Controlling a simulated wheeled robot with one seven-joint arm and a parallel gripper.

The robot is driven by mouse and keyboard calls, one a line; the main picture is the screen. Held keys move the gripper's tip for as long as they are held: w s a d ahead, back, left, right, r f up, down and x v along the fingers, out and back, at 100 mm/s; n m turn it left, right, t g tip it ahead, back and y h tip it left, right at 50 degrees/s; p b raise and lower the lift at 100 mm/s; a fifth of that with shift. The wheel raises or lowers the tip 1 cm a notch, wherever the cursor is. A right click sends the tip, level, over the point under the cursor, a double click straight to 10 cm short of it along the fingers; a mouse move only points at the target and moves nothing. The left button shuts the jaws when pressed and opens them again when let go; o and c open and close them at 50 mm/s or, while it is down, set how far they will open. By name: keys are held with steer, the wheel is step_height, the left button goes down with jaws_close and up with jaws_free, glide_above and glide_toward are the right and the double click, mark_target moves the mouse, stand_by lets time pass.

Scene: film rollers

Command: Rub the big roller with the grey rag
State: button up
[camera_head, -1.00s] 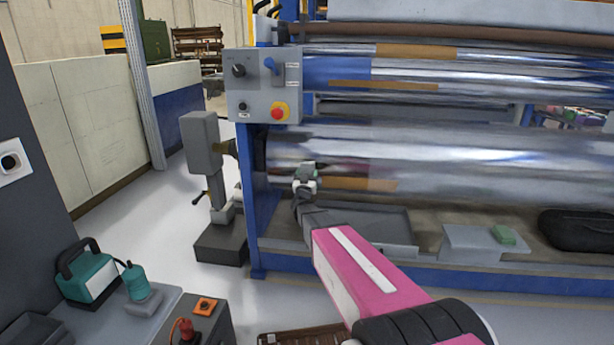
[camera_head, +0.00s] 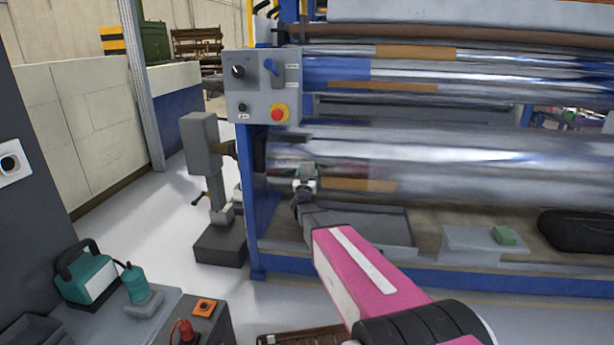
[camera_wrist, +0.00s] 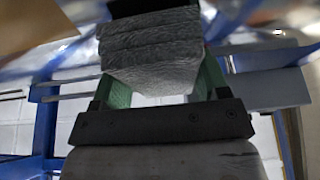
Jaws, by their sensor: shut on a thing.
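The big roller (camera_head: 440,165) is the wide, shiny metal cylinder low in the blue-framed machine in the head view. My gripper (camera_head: 306,172) is at its left part, in front of its surface. In the wrist view, my gripper (camera_wrist: 155,88) has green fingers shut on the grey rag (camera_wrist: 150,50), a folded, wrinkled grey cloth. The rag's far side is hidden, and in the head view it is too small to make out clearly. I cannot tell for certain whether the rag touches the roller.
A control box (camera_head: 262,86) with a red button hangs left of the roller. A bench with a teal tool (camera_head: 88,275) stands at lower left.

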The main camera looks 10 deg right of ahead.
mark_target(339, 169)
steer(key=shift+w+d, duration=0.15)
steer(key=shift+w, duration=0.45)
steer(key=shift+d, duration=0.1)
steer(key=shift+s+d, duration=0.35)
steer(key=shift+d, duration=0.75)
steer(key=shift+s+d, duration=0.4)
steer(key=shift+d, duration=0.7)
steer(key=shift+s+d, duration=0.35)
steer(key=shift+d, duration=0.75)
steer(key=shift+s+d, duration=0.35)
steer(key=shift+d, duration=0.7)
steer(key=shift+s+d, duration=0.35)
steer(key=shift+d, duration=0.75)
steer(key=shift+s+d, duration=0.35)
steer(key=shift+d, duration=0.7)
steer(key=shift+w+a, duration=0.55)
steer(key=shift+a, duration=1.15)
steer(key=shift+w+a, duration=0.5)
steer(key=shift+a, duration=1.15)
steer(key=shift+w+a, duration=0.55)
steer(key=shift+a, duration=1.15)
steer(key=shift+w+a, duration=0.35)
steer(key=shift+a, duration=0.4)
steer(key=shift+w+a, duration=0.3)
steer(key=shift+a, duration=0.45)
